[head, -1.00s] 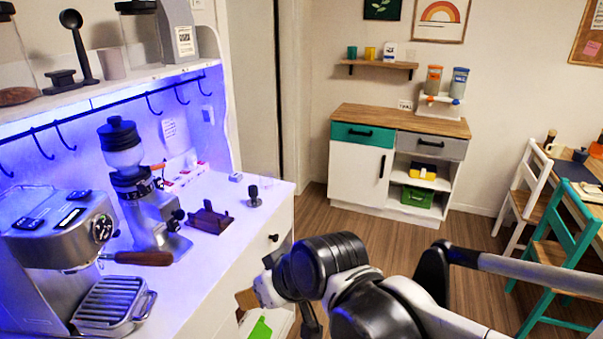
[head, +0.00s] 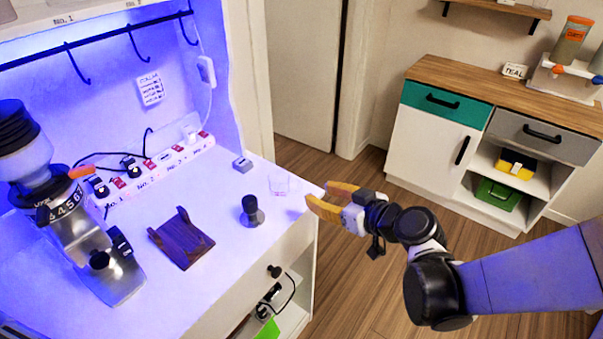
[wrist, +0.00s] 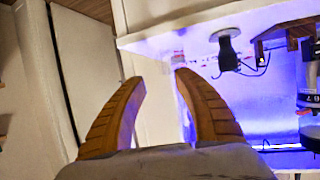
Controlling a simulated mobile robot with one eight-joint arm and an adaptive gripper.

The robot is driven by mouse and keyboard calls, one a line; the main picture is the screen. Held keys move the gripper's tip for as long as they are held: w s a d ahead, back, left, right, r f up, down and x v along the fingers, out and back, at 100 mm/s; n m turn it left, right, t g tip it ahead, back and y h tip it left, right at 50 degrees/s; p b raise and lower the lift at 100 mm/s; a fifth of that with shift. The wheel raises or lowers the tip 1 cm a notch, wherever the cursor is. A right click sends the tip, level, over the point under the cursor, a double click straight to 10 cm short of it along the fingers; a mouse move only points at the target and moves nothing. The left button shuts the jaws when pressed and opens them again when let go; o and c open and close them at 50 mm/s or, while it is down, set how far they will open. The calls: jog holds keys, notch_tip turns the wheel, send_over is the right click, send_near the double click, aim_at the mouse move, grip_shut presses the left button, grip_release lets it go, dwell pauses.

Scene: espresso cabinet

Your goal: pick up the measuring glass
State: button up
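The measuring glass (head: 279,184) is a small, clear vessel, faint against the white counter. It stands near the counter's right edge, right of the black tamper (head: 252,211). My gripper (head: 318,196) has orange fingers, spread apart and empty. It is at the counter's right edge, just right of the glass and pointing towards it. In the wrist view my gripper (wrist: 160,77) is open, and what looks like the glass (wrist: 179,59) shows faintly just beyond the right fingertip. A gap remains between fingers and glass in the head view.
A small grey box (head: 242,164) sits behind the glass. A brown wooden stand (head: 181,238), the grinder (head: 75,225) and a power strip (head: 165,165) are further left. The floor right of the counter (head: 225,290) is open up to the wooden-topped cabinet (head: 440,140).

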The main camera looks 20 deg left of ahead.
aim_at(300, 193)
jog(key=b+x, duration=0.1)
jog(key=x, duration=0.2)
jog(key=b+x, duration=0.1)
jog(key=x, duration=0.2)
jog(key=b+x, duration=0.1)
jog(key=x, duration=0.2)
jog(key=shift+w+a+f, duration=0.1)
jog(key=shift+w+f, duration=0.05)
jog(key=shift+f, duration=0.2)
jog(key=shift+r, duration=0.1)
grip_shut()
